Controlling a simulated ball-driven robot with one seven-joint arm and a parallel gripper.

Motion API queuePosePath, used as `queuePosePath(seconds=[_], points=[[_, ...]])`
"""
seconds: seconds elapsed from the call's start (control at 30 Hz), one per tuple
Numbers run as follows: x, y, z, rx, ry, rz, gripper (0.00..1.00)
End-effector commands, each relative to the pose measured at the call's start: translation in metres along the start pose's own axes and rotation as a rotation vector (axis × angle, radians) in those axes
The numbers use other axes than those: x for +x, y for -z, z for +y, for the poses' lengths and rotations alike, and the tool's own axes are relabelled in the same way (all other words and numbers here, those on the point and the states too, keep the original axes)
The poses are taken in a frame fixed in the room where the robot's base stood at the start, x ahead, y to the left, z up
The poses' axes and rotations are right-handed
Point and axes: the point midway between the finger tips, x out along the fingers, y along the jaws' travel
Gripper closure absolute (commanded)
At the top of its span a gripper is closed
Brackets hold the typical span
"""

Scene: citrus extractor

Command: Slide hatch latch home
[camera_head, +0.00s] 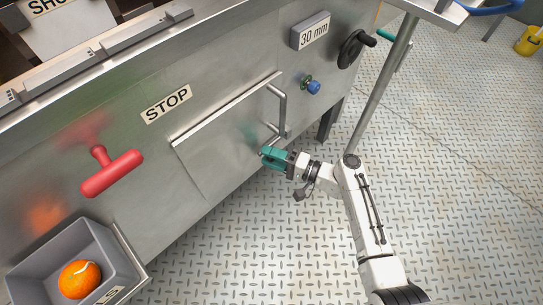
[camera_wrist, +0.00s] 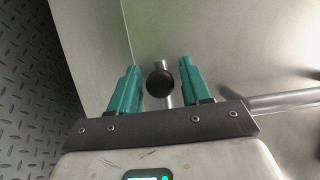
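The hatch (camera_head: 215,145) is a flat steel panel low on the machine's front, with a ledge along its top. A bent steel bar handle (camera_head: 283,105) stands at its right side; a steel bar (camera_wrist: 290,99) also shows at the right of the wrist view. In the wrist view a round black knob (camera_wrist: 159,80) on a short metal stem, seemingly the latch, appears between my teal fingers with gaps on both sides. My gripper (camera_head: 266,156) is open at the hatch's lower right; it also shows in the wrist view (camera_wrist: 159,65). How deep the knob sits between the fingers is unclear. The knob is hidden in the head view.
A red T-handle (camera_head: 112,172) and a STOP label (camera_head: 167,104) are left of the hatch. A grey bin (camera_head: 40,262) holds an orange (camera_head: 79,279). A blue knob (camera_head: 313,87) and a black crank (camera_head: 353,50) are upper right. The tread-plate floor (camera_head: 250,245) is open in front.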

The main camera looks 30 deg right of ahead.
Motion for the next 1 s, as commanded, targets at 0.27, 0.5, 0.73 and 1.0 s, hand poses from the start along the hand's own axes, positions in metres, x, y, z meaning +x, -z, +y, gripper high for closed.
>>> queuePosePath(seconds=[0.27, 0.5, 0.73, 1.0], points=[[0.0, 0.0, 0.0, 0.0, 0.0, 0.0, 0.8], [-0.001, 0.0, 0.0, 0.0, 0.0, 0.0, 1.0], [-0.001, 0.0, 0.001, 0.0, -0.001, 0.0, 1.0], [-0.008, 0.02, 0.003, -0.002, 0.0, 0.003, 1.0]])
